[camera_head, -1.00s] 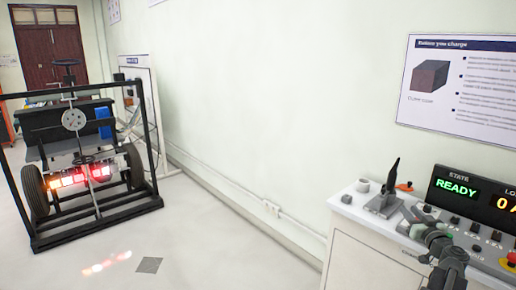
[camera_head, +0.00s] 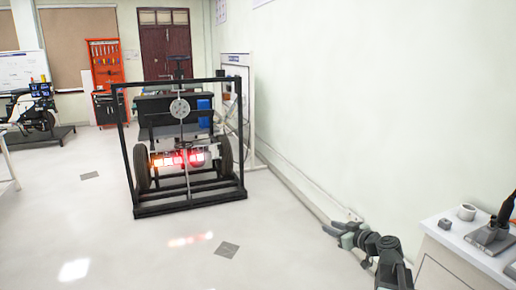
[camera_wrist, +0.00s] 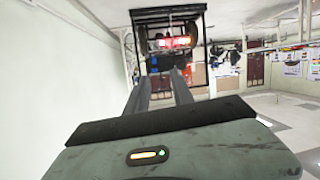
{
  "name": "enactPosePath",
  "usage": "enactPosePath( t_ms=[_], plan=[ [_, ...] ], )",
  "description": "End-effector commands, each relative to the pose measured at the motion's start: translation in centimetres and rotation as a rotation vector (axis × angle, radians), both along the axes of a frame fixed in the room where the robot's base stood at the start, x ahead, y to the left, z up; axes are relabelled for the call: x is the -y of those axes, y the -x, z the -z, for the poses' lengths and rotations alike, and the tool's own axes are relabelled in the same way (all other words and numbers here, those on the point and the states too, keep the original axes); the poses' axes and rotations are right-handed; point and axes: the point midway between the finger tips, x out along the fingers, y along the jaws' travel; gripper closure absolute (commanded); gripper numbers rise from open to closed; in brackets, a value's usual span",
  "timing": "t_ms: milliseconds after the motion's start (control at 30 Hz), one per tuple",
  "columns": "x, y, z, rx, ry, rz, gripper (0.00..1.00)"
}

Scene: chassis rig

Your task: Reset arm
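My arm (camera_head: 388,258) reaches up and to the left from the lower right of the head view, held in front of the white wall and the floor. My gripper (camera_head: 333,230) is at its far end, left of the white cabinet and apart from it. In the wrist view, the two grey fingers of my gripper (camera_wrist: 161,76) stand apart with a gap between them. Nothing is seen held between them. The fingers point toward the chassis rig, which appears upside down there.
The black-framed chassis rig (camera_head: 190,207) with glowing red parts stands ahead. An orange tool board (camera_head: 106,62) is at the back. Floor in front of the rig is clear.

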Motion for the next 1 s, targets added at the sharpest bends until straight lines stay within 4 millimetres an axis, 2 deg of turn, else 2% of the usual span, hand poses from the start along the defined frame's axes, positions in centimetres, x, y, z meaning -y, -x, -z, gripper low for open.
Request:
enactPosePath(
  t_ms=[33, 100, 200, 300, 400, 467, 600, 700, 800, 867, 1000],
  plan=[
    [-4.7, 0.2, 1.2, -0.054, 0.015, -0.073, 0.71],
    [-10.3, 1.1, 3.2, -0.145, 0.037, -0.157, 0.71],
    [-16.9, 3.4, 6.2, -0.294, 0.078, -0.251, 0.71],
    [-21.7, 6.5, 9.2, -0.465, 0.132, -0.303, 0.71],
    [-24.2, 10.5, 12.4, -0.672, 0.205, -0.285, 0.71],
    [-23.8, 12.8, 14.0, -0.803, 0.246, -0.219, 0.71],
    [-18.9, 17.0, 16.1, -1.056, 0.296, 0.054, 0.71],
    [-16.0, 19.3, 16.5, -1.183, 0.293, 0.269, 0.71],
    [-15.1, 20.4, 16.5, -1.265, 0.211, 0.45, 0.71],
    [-15.0, 20.3, 13.6, -1.263, 0.205, 0.455, 0.71],
    [-15.0, 20.3, 9.6, -1.26, 0.205, 0.451, 0.71]
  ],
)
